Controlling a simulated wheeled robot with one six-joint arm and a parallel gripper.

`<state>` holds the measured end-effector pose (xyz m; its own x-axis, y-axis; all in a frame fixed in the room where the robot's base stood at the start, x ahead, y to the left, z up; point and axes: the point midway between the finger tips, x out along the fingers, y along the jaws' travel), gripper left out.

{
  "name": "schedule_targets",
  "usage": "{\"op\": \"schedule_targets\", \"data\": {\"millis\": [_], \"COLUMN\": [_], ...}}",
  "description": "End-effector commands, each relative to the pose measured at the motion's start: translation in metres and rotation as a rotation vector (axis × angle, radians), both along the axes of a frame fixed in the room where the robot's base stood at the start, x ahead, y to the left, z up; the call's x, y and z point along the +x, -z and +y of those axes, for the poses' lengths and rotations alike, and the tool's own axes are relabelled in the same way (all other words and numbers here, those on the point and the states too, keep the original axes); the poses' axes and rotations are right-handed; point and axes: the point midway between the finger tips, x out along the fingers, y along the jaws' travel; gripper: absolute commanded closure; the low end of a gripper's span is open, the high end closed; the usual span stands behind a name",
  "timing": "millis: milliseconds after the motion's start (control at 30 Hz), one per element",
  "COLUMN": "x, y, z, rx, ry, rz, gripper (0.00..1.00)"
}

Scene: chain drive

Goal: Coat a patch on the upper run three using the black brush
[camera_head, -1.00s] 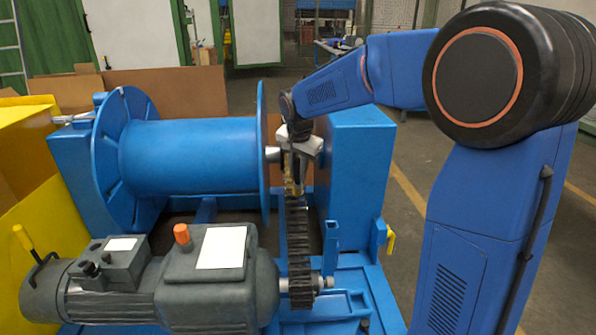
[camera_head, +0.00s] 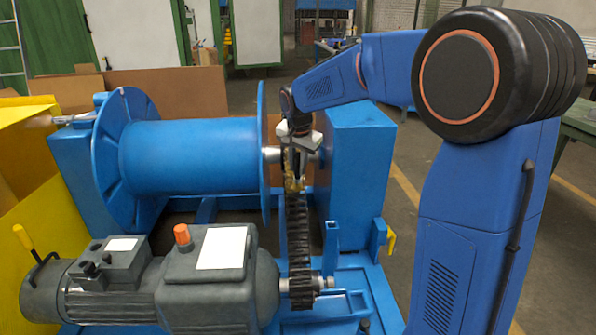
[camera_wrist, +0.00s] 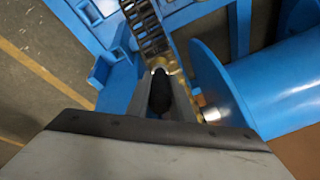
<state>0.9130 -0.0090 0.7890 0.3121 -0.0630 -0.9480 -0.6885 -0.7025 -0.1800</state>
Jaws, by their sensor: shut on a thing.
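The chain (camera_head: 299,235) runs from the lower sprocket by the grey motor up toward the drum shaft. Its links also show at the top of the wrist view (camera_wrist: 145,25). My gripper (camera_head: 295,165) is above the chain's upper end, beside the drum flange. In the wrist view my gripper (camera_wrist: 163,98) is shut on a black brush (camera_wrist: 160,92), seen end-on between the fingers. A brassy, yellowish part (camera_head: 295,184) shows just under the gripper, at the chain. Whether the brush touches the chain is hidden.
The blue drum (camera_head: 190,157) and its flange (camera_head: 262,150) stand close left of my gripper. A blue housing (camera_head: 355,170) stands close right. The grey motor (camera_head: 210,280) with an orange cap sits in front. A yellow-handled lever (camera_head: 390,240) is at the right.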

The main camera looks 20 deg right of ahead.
Motion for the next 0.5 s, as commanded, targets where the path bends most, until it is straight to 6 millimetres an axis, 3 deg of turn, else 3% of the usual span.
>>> {"op": "schedule_targets", "data": {"millis": [500], "x": [0.019], "y": [-0.016], "z": [-0.004], "rx": [0.000], "ry": [0.001], "rz": [-0.001], "gripper": [1.00]}}
